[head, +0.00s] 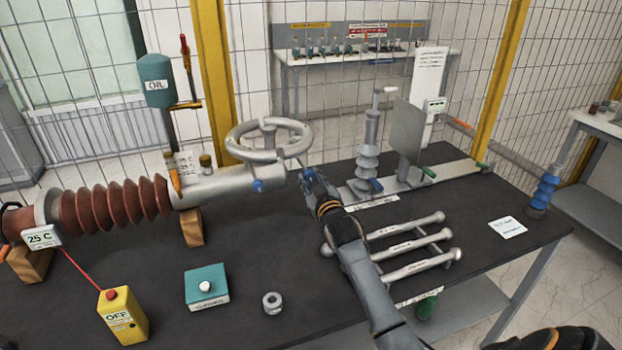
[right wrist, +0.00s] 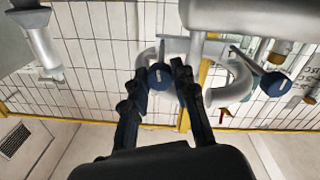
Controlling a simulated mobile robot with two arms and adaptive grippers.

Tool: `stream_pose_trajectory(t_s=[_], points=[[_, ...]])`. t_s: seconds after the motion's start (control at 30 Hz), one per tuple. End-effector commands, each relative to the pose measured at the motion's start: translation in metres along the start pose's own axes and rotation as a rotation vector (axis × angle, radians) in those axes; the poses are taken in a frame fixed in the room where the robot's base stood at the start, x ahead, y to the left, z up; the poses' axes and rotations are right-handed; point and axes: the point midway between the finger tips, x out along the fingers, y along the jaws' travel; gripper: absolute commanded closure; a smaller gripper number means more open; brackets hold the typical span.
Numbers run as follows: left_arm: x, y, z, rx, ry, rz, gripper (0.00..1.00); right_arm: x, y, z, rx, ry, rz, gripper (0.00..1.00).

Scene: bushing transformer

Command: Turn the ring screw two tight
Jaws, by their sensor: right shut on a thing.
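The bushing (head: 232,185) lies across the dark table, with a grey metal body and a ribbed red-brown part at the left. One blue ring screw (head: 258,185) sticks out from the body and is free of my gripper. My right gripper (head: 314,180) is at the right end of the body, just below the grey handwheel (head: 270,140). In the right wrist view its two fingers (right wrist: 158,75) are on either side of another blue screw head (right wrist: 160,77), shut on it. A second blue screw head (right wrist: 277,84) shows to the right. My left gripper is not in view.
Several long metal rods (head: 413,246) lie right of my arm. A small insulator stand (head: 367,160) is behind. A yellow switch box (head: 123,316), a teal button box (head: 206,288) and a metal nut (head: 272,302) stand in front. The front middle of the table is mostly clear.

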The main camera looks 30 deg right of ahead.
Motion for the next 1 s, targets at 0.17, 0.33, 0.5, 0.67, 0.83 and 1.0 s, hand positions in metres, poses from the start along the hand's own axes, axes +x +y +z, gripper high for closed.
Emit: stream_pose_trajectory(t_s=[0.17, 0.33, 0.5, 0.67, 0.83, 1.0], points=[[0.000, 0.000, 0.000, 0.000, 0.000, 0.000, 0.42, 0.000, 0.000, 0.002, 0.001, -0.003, -0.001, 1.00], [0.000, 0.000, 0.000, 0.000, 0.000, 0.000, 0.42, 0.000, 0.000, 0.002, 0.001, -0.003, -0.001, 0.67], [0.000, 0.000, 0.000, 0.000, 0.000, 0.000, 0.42, 0.000, 0.000, 0.001, 0.000, -0.002, 0.000, 0.50], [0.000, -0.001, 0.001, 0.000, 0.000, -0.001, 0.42, 0.000, 0.000, 0.001, 0.000, -0.001, 0.000, 0.50], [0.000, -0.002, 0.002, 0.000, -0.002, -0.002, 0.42, -0.007, -0.001, 0.001, 0.000, -0.001, -0.001, 0.50], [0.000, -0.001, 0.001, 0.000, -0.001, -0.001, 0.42, -0.036, -0.001, 0.002, 0.000, -0.003, -0.001, 0.50]])
